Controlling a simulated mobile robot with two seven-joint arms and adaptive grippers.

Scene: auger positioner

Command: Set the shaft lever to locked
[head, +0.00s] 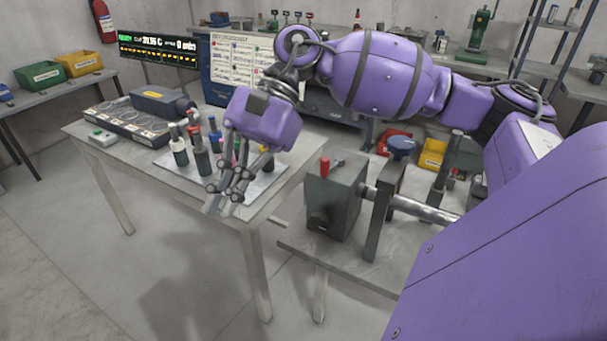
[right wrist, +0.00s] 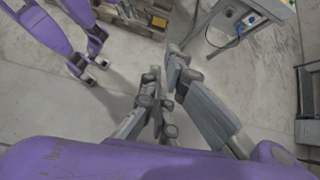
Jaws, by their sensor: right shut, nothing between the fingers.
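A dark grey housing (head: 333,205) stands on a bench at the centre right of the head view, with a metal shaft (head: 425,211) running out to its right. My left gripper does not show clearly in either view.
A dark upright support (head: 386,205) and a blue knob (head: 401,147) stand right of the housing. My purple right arm covers the upper right.

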